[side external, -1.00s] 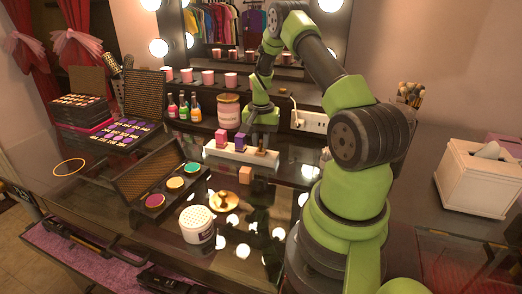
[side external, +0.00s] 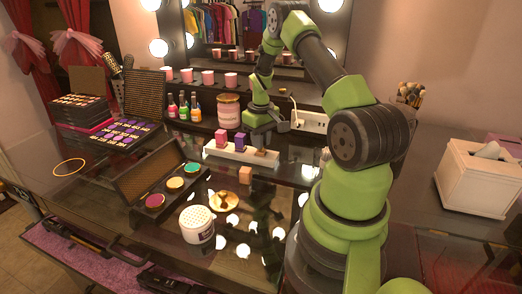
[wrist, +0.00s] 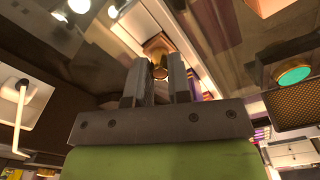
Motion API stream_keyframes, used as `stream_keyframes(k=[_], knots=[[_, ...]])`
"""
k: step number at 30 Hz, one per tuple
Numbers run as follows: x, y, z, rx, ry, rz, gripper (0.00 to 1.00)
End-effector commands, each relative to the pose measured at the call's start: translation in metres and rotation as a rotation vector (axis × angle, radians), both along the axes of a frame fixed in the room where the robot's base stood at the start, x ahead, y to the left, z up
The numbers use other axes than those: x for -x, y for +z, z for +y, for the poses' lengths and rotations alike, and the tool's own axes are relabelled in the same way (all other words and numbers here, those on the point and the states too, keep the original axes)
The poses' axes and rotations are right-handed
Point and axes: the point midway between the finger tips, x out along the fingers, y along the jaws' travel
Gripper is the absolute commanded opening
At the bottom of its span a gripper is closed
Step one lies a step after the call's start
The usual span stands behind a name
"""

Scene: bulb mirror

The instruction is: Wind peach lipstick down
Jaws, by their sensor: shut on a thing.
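The white holder (side external: 228,152) lies across the table with a pink block-shaped item (side external: 221,138) and a purple one (side external: 239,142) standing in it. At its right end is the lipstick with a brownish base (side external: 260,156). My gripper (side external: 262,143) points down over this end. In the wrist view, my gripper (wrist: 160,72) is shut on the lipstick's gold tube (wrist: 160,69), with the tan square base beyond it. How far the lipstick colour stands out is hidden between the fingers. A peach block (side external: 245,175), perhaps a cap, lies apart on the glass in front of the holder.
An open palette (side external: 160,187), a gold round item (side external: 223,201) and a white-topped jar (side external: 197,225) stand in front. Small bottles (side external: 184,107) and a pink jar (side external: 229,111) are behind. A power strip (side external: 312,122) sits behind my gripper. A tissue box (side external: 478,178) is at right.

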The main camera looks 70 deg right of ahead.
Motion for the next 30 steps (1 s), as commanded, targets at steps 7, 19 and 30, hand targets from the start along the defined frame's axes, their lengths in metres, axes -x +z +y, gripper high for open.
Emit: stream_keyframes(k=[7,19,30], knots=[[0.0001,0.0000,0.0000,0.000,-0.001,0.000,0.39],[0.0001,0.0000,0.0000,0.000,-0.146,0.000,0.39],[0.0000,0.0000,0.0000,0.000,-0.506,0.000,0.39]])
